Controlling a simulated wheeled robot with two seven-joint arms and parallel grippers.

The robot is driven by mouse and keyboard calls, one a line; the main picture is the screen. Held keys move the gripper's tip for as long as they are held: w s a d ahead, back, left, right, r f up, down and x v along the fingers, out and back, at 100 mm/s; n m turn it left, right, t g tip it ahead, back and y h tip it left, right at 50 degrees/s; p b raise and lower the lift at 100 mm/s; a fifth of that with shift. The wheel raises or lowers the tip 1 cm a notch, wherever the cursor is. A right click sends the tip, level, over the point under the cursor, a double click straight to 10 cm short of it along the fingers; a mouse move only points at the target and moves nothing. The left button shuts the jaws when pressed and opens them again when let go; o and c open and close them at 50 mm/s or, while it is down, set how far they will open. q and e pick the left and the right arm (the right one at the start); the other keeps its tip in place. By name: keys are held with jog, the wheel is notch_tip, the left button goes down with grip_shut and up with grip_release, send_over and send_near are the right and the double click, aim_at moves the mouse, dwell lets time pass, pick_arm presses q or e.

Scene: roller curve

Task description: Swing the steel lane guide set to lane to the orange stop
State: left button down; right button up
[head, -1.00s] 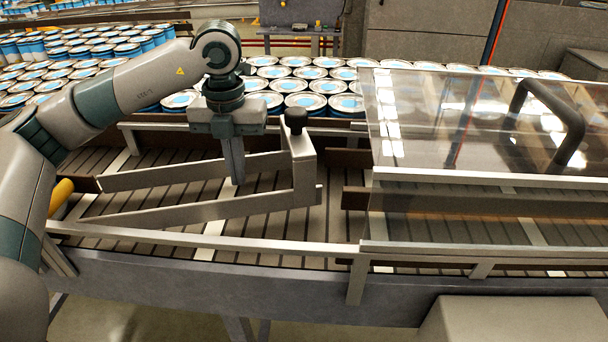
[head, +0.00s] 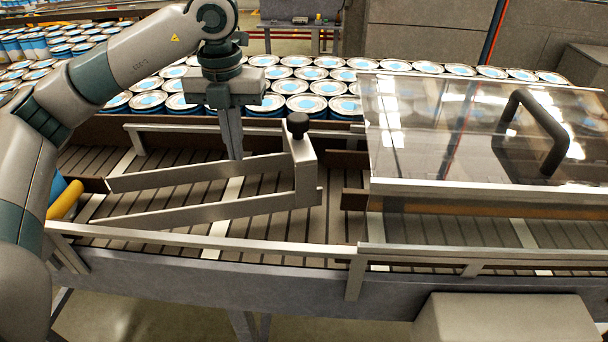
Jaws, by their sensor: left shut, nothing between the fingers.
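My right gripper is out of view.
A clear guard (head: 440,130) with a black handle (head: 540,130) covers the right of the conveyor. Rows of blue-and-white cans (head: 310,88) stand behind the far rail. A near rail (head: 200,238) bounds the roller bed.

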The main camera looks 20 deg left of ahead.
pick_arm(q)
notch_tip(320, 180, up, 7)
jog(key=p, duration=0.3)
jog(key=shift+f, duration=0.15)
jog(key=shift+s+f, duration=0.1)
dwell(0.6)
